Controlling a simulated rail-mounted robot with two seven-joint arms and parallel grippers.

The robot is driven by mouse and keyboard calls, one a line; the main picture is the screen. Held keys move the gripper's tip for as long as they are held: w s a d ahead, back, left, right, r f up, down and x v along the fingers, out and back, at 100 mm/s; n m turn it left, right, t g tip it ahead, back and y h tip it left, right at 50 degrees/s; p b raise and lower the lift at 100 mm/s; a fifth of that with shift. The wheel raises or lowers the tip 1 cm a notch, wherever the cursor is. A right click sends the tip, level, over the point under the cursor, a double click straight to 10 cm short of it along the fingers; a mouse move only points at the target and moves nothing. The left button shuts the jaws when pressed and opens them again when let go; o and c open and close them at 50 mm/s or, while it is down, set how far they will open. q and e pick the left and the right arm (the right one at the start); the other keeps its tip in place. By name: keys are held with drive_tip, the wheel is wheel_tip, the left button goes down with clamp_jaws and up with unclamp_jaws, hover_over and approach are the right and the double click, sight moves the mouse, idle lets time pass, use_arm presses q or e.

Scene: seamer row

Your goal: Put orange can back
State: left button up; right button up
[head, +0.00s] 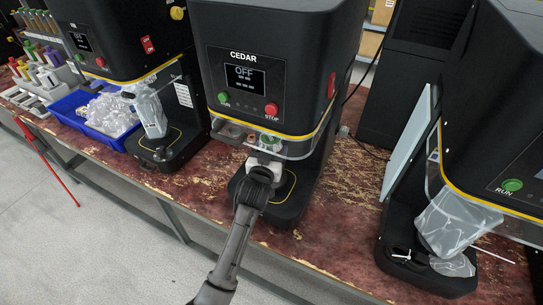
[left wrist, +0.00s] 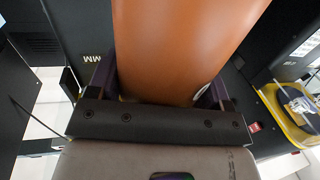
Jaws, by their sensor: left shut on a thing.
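The orange can (left wrist: 185,45) fills the upper middle of the left wrist view. My left gripper (left wrist: 160,94) is shut on it, with a dark finger on each side. The can's far end is out of the picture. In the head view one arm of mine reaches up from the bottom, and its gripper (head: 265,164) is at the front of the black CEDAR machine (head: 262,35), over its base. The orange can does not show in the head view.
The CEDAR machine's display reads OFF. Similar black machines stand at left (head: 115,35) and right (head: 510,110). A blue bin (head: 68,116) of clear items and a rack of coloured tubes (head: 40,75) are at left. The worn red bench (head: 345,205) is bare between the machines.

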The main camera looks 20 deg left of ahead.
use_arm(q)
drive_tip(key=shift+w+f, duration=0.15)
drive_tip(key=shift+f, duration=0.75)
drive_tip(key=shift+f, duration=0.1)
drive_tip(key=shift+f, duration=0.1)
drive_tip(key=o, duration=1.4)
drive_tip(key=shift+f, duration=0.1)
